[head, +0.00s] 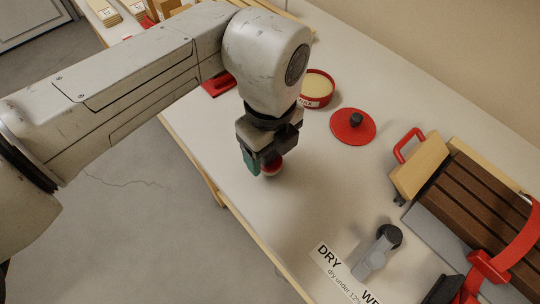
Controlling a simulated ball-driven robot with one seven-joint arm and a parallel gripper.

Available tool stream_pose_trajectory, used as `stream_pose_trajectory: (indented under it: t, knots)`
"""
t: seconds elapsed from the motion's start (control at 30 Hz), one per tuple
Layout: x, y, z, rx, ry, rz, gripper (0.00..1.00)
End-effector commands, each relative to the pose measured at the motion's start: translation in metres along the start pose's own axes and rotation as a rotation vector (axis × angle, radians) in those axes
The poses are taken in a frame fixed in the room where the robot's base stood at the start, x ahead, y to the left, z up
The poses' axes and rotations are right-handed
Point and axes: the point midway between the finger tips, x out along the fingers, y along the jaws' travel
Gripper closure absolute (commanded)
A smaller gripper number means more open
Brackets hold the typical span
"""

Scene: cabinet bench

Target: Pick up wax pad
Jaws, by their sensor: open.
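A small round red item (273,168) with a paler top, which looks like the wax pad, sits on the bench under my gripper. The fingers hide part of it. My gripper (263,163) points down and is open, with its fingers right at the item. One finger has a green side. I cannot tell whether the fingers touch the item. A red tin marked WAX (318,90) with pale wax inside stands behind to the right.
A red lid with a dark knob (352,126) lies right of my gripper. Brown slats in a clamped fixture (490,195) fill the right side. A grey handheld tool (378,250) lies near the DRY label (330,258). Bench between is clear.

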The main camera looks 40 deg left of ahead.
Motion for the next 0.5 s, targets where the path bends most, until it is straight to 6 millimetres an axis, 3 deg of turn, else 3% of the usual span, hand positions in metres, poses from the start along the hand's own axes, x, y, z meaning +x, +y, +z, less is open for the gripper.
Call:
stream_pose_trajectory:
  t: [0.17,0.5]
  knots:
    - [0.0003,0.0000,0.0001,0.000,0.000,0.000,0.30]
    - [0.0001,0.0001,0.0001,0.000,0.000,0.000,0.61]
